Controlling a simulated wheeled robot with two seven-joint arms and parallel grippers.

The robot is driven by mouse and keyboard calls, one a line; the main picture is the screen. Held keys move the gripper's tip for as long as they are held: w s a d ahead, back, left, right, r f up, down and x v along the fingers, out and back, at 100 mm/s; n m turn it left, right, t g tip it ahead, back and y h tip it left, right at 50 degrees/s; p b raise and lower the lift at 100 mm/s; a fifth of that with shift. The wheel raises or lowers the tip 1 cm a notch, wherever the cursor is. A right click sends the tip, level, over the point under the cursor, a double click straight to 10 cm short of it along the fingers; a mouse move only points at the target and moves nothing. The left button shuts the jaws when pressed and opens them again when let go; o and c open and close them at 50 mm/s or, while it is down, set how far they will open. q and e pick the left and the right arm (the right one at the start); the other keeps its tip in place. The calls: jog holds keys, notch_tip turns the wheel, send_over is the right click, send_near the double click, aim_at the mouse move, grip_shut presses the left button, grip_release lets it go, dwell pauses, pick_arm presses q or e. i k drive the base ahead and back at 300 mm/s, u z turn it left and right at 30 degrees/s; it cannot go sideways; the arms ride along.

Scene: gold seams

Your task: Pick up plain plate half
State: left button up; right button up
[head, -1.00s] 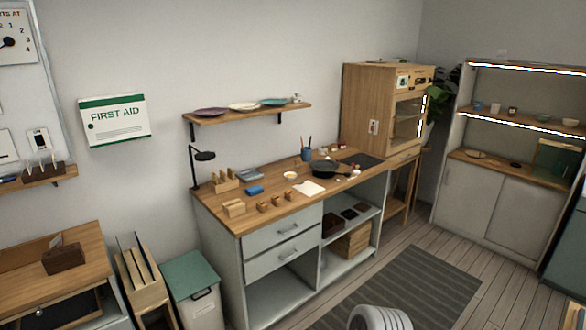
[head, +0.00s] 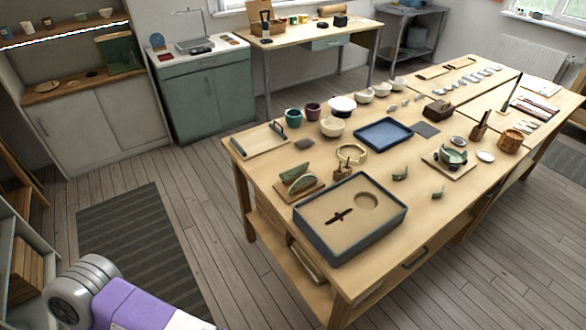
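Two green pieces that look like plate halves (head: 296,172) stand on a small wooden base near the left end of the long wooden table. One has a paler face, the other is plainer; I cannot tell for sure which is the plain plate half. Small green shards (head: 400,174) lie to their right on the bare tabletop. Neither of my grippers is in view; only a grey and purple part of my own arm shows at the lower left, well away from the table.
On the long table (head: 262,190), a grey-rimmed box (head: 397,216) stands right in front of the green pieces. A blue tray (head: 384,135), bowls (head: 333,127) and a wooden board (head: 260,141) lie behind.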

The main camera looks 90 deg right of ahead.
aim_at(286, 175)
jog(key=z, duration=1.7)
jog(key=i, duration=2)
jog(key=z, duration=2.95)
